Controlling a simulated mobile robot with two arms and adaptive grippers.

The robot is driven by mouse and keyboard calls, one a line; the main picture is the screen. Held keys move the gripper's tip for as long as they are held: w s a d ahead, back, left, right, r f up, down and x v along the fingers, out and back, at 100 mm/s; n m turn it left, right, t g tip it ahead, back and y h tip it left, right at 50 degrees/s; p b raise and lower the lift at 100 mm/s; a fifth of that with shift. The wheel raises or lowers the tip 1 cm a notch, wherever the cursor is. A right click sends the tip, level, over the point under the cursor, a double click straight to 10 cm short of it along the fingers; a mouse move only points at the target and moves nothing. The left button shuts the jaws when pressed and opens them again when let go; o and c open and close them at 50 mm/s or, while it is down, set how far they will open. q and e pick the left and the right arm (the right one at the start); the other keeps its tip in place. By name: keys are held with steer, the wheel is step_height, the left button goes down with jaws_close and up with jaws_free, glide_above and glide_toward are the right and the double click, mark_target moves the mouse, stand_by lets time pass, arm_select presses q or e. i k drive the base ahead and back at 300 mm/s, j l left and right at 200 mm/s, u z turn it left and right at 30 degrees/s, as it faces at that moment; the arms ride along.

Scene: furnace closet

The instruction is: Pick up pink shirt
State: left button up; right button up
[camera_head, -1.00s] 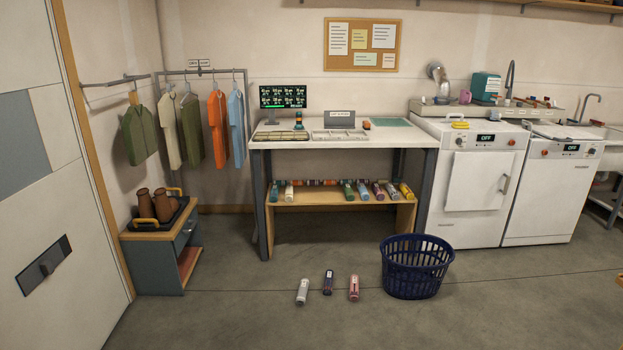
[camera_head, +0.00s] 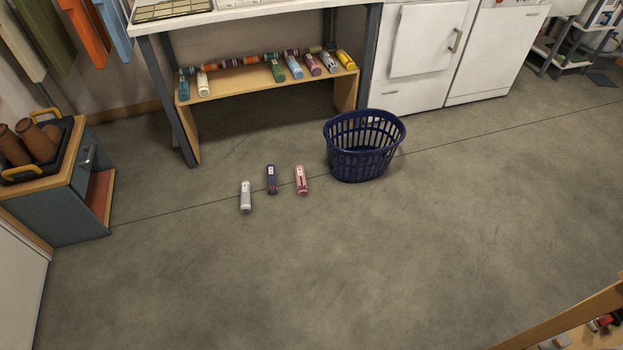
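The pink shirt (camera_head: 301,180) is a small rolled bundle with a pale label, lying on the grey floor left of the laundry basket. A dark navy rolled shirt (camera_head: 271,179) lies just to its left. A white or pale grey rolled shirt (camera_head: 245,196) lies further left and a little nearer. The three are apart from each other. Neither of my grippers shows in the head view.
A navy slatted laundry basket (camera_head: 364,147) stands right of the rolls. Behind is a table with a wooden shelf (camera_head: 240,86) holding several rolls. A grey cabinet (camera_head: 62,205) is at left; a wooden edge (camera_head: 575,315) is at lower right. The front floor is clear.

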mark_target(301, 180)
steer(key=i+j+z, duration=0.3)
steer(key=i+j, duration=1.15)
